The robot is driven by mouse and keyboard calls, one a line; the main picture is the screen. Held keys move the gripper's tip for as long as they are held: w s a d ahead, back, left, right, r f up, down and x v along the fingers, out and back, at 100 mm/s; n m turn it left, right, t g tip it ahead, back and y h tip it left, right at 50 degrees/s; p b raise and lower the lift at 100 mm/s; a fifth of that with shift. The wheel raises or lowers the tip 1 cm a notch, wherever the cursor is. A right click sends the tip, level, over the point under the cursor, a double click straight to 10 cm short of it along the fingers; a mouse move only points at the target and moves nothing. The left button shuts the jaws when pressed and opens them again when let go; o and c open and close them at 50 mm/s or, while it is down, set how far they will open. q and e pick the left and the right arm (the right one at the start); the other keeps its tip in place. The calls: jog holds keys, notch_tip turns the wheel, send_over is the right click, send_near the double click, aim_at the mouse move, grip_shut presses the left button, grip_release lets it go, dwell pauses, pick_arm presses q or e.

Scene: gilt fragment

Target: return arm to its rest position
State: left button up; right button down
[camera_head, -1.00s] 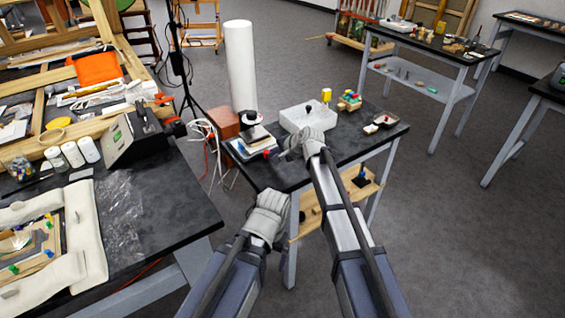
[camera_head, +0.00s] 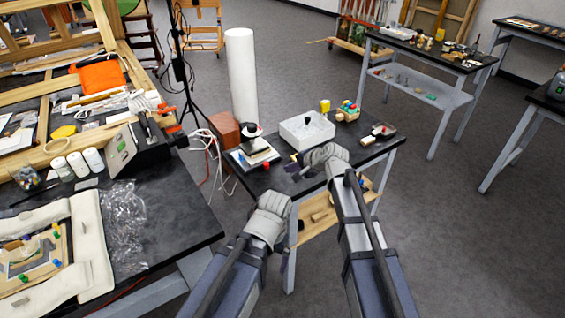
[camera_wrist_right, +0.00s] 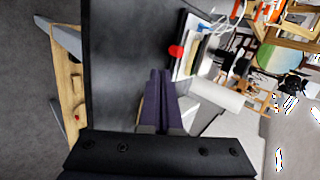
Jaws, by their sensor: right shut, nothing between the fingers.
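My right gripper (camera_head: 294,168) is over the small black-topped table (camera_head: 357,152), in front of the white bin. In the right wrist view its two dark fingers (camera_wrist_right: 161,73) lie together with nothing between them. My right arm comes in from the bottom and its wrist hides part of the table. My left arm's wrist is at the near left corner of the same table; the fingers of my left gripper (camera_head: 285,259) are mostly hidden behind it.
The white bin (camera_head: 285,133) stands on the small table, with a stack of flat items (camera_head: 255,155) on its left and coloured blocks (camera_head: 347,110) on its right. A tall white roll (camera_head: 241,75) stands behind. A larger cluttered table (camera_head: 190,222) is at left.

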pick_arm(q)
jog(key=shift+r+p, duration=0.65)
jog(key=shift+r, duration=0.4)
pick_arm(e)
jog(key=shift+v, duration=1.6)
jog(key=shift+d+f, duration=0.1)
jog(key=s+d+f+n+g+h, duration=0.1)
jog(key=s+n, duration=0.3)
jog(key=s, duration=0.5)
jog(key=s+d+f+n+g+h, duration=0.2)
jog(key=s+f+n+g+h, duration=0.1)
jog(key=s, duration=0.6)
jog(key=s+d+f+n+g+h, duration=0.2)
jog(key=s+n+g+h, duration=0.1)
jog(key=s, duration=0.7)
jog(key=n+h, duration=0.1)
jog(key=n, duration=0.1)
jog(key=shift+f+n, duration=0.4)
